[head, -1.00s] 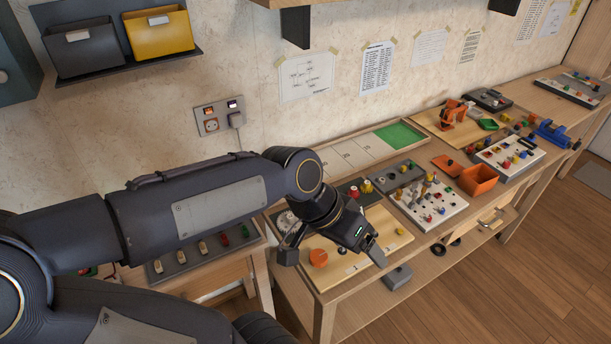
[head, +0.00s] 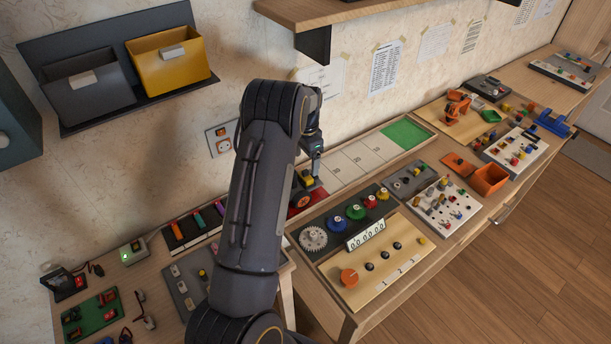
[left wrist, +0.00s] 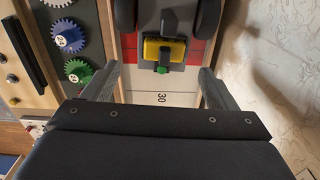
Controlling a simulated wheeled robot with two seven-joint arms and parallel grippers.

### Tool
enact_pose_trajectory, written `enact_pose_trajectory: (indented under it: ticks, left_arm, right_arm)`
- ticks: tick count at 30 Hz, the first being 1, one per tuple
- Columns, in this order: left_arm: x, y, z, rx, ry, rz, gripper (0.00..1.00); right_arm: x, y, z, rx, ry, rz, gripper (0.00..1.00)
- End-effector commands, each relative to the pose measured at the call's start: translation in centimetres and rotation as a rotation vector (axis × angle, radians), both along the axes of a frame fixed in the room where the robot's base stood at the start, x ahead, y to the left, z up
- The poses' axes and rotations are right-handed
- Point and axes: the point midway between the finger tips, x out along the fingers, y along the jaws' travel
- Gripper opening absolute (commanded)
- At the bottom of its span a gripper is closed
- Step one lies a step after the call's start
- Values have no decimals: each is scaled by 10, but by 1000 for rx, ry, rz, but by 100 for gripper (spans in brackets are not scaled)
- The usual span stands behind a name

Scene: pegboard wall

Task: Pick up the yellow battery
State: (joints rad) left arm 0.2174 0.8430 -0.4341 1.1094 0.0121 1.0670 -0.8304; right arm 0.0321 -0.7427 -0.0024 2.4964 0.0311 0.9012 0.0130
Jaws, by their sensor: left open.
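The yellow battery (left wrist: 153,50) shows in the left wrist view as a yellow block with a dark part over its middle. In the head view the yellow battery (head: 307,181) is small and partly hidden, over the red end of the long tray. My left gripper (left wrist: 158,72) is open and empty, its fingers apart on either side of the line to the battery. In the head view my left gripper (head: 316,160) is partly hidden by its own arm.
The wall with a socket (head: 220,140) is close behind. A board with coloured gears (head: 353,212) and a wooden board with an orange knob (head: 349,277) lie in front. A shelf (head: 345,12) overhangs above right. Yellow (head: 170,62) and grey bins hang at upper left.

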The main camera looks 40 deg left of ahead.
Motion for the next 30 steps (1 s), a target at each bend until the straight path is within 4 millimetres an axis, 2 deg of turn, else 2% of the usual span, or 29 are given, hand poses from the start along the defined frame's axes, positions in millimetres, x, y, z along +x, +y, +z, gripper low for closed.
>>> enact_pose_trajectory:
  ticks: [12, 16, 22, 30]
  left_arm:
    - [2, 5, -54, -2, 4, 4, 80]
    - [3, 5, -63, -1, 1, 3, 80]
    - [3, 5, -64, -1, 0, 3, 80]
    - [3, 5, -64, -1, -1, 4, 46]
  right_arm:
    - [0, 0, 24, 0, 0, 0, 95]
    - [0, 0, 25, 0, 0, 0, 95]
    - [0, 0, 24, 0, 0, 0, 95]
    - [0, 0, 24, 0, 0, 0, 95]
